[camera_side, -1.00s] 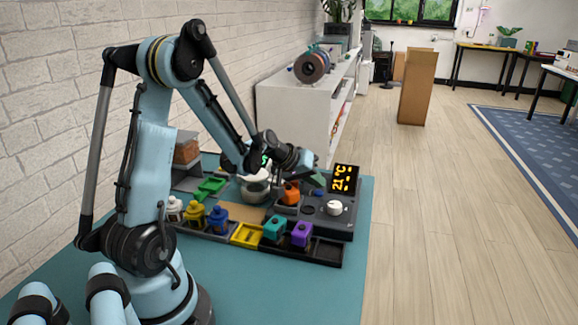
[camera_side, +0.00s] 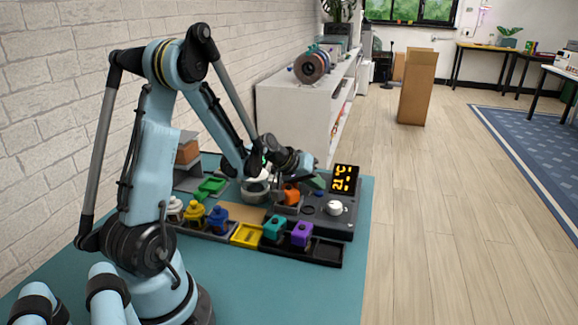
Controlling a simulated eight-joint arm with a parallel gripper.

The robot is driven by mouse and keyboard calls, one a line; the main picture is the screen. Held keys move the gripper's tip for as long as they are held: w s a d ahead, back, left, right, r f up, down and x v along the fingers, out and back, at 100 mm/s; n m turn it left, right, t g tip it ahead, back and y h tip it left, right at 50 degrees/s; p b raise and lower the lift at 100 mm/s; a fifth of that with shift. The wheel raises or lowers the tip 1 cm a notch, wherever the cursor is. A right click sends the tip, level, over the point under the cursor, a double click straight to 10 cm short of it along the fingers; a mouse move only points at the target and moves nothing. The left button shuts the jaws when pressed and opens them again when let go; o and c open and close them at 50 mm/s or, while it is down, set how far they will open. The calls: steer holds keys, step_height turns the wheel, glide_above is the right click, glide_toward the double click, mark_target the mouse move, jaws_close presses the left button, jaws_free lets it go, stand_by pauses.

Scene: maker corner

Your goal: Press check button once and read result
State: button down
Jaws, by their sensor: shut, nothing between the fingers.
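A dark control unit (camera_side: 343,225) stands near the right edge of the teal table. Its upright display (camera_side: 344,179) shows 21°C in yellow, with small marks below that are too small to read surely. A white round knob (camera_side: 334,208) sits on the unit's top. I cannot tell which small part is the check button. My gripper (camera_side: 319,185) is shut and empty, low over the unit's back left part, left of the display. Whether its tips touch anything is hidden at this size.
An orange block (camera_side: 291,195) stands close beside my gripper on the left. A metal pot (camera_side: 255,190), green pieces (camera_side: 212,186), paint-like bottles (camera_side: 194,214), a teal block (camera_side: 275,227) and a purple block (camera_side: 302,233) crowd the table. The front of the teal table (camera_side: 300,292) is clear.

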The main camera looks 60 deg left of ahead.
mark_target(315, 194)
steer(key=shift+s+d+f, duration=0.1)
steer(key=shift+d+f, duration=0.1)
steer(key=shift+f, duration=0.15)
steer(key=shift+r, duration=0.1)
stand_by(0.5)
steer(key=shift+s+d+r, duration=0.1)
steer(key=shift+d+r, duration=0.1)
steer(key=shift+r, duration=0.55)
steer(key=shift+a+r, duration=0.1)
steer(key=shift+r, duration=2.45)
